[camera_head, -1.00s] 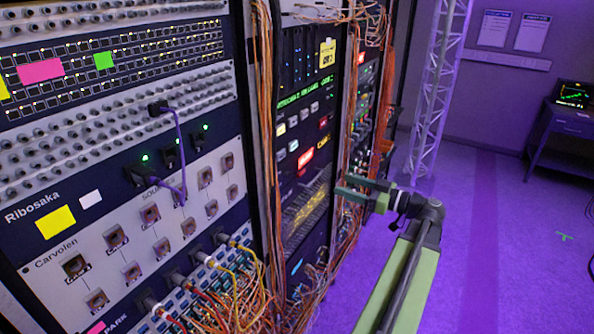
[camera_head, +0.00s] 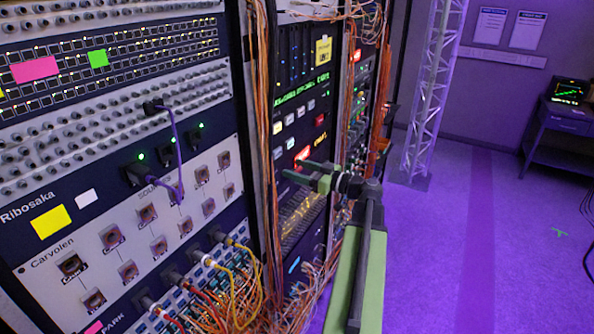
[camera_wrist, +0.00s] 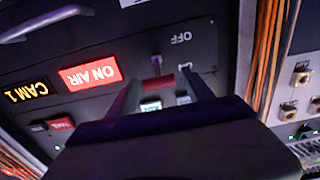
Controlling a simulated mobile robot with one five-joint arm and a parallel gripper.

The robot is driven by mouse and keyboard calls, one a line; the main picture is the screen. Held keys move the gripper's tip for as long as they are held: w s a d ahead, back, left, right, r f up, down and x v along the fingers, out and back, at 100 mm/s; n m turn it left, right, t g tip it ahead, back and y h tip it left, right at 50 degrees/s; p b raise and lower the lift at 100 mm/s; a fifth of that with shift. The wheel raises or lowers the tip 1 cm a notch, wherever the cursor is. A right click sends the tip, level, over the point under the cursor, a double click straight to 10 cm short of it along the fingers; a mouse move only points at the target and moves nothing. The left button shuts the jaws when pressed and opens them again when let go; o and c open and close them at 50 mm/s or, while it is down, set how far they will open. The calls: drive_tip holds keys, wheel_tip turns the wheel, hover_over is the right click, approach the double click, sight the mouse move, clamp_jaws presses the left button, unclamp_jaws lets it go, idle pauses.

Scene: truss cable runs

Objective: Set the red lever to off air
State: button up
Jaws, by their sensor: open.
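The red lever (camera_wrist: 158,83) shows in the wrist view as a small red bar below a dark vertical slot, on a dark panel seen upside down. An "OFF" label (camera_wrist: 180,38) is beyond it in the picture, near the slot's upper end. My gripper (camera_wrist: 161,77) is open, with one finger on each side of the lever; I cannot tell whether either touches it.
A lit red "ON AIR" sign (camera_wrist: 91,73) and a "CAM 1" sign (camera_wrist: 26,91) are left of the lever in the wrist view. Orange cable bundles (camera_head: 265,120) hang beside the rack. A lattice truss (camera_head: 432,90) stands behind; purple floor is free at right.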

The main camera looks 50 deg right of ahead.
drive_tip(key=shift+c, duration=0.4)
clamp_jaws()
drive_tip(key=f+t+b, duration=0.1)
drive_tip(key=b, duration=0.2)
drive_tip(key=shift+s+f, duration=0.1)
drive_tip(key=shift+f, duration=0.05)
wheel_tip(320, 180, down, 3)
drive_tip(key=t+y+b, duration=0.1)
drive_tip(key=t+b, duration=0.2)
drive_tip(key=b, duration=0.5)
drive_tip(key=t+b, duration=0.3)
drive_tip(key=b, duration=0.5)
drive_tip(key=shift+s+t+y, duration=0.1)
drive_tip(key=shift+t+y, duration=0.3)
drive_tip(key=shift+r, duration=0.2)
drive_tip(key=shift+o, duration=0.4)
unclamp_jaws()
